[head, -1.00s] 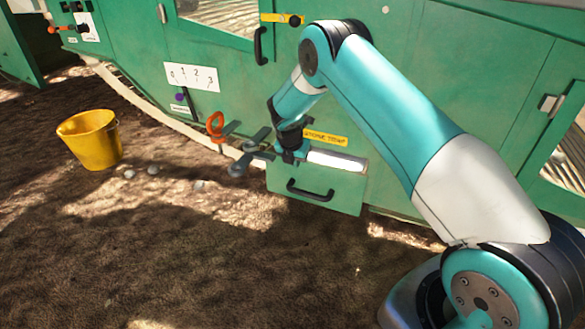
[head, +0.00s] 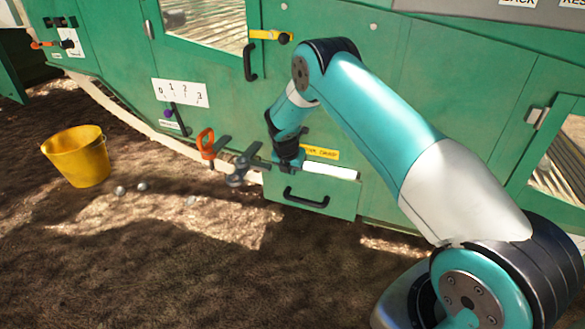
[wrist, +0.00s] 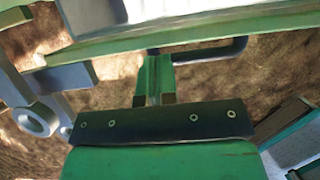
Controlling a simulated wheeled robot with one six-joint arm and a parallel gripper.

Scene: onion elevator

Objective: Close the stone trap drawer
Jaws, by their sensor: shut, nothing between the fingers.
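The stone trap drawer (head: 343,202) is a green front panel with a black bar handle (head: 307,197), low on the green machine. It stands slightly out, with a narrow pale strip of its inside showing along the top. My gripper (head: 287,164) is at the upper left of the drawer front, partly hidden by my wrist. In the wrist view, the shut, empty gripper (wrist: 158,68) has its tips at the edge of the drawer's green front (wrist: 190,33), beside the black handle (wrist: 215,52). I cannot tell whether they touch.
The ground before the drawer is clear.

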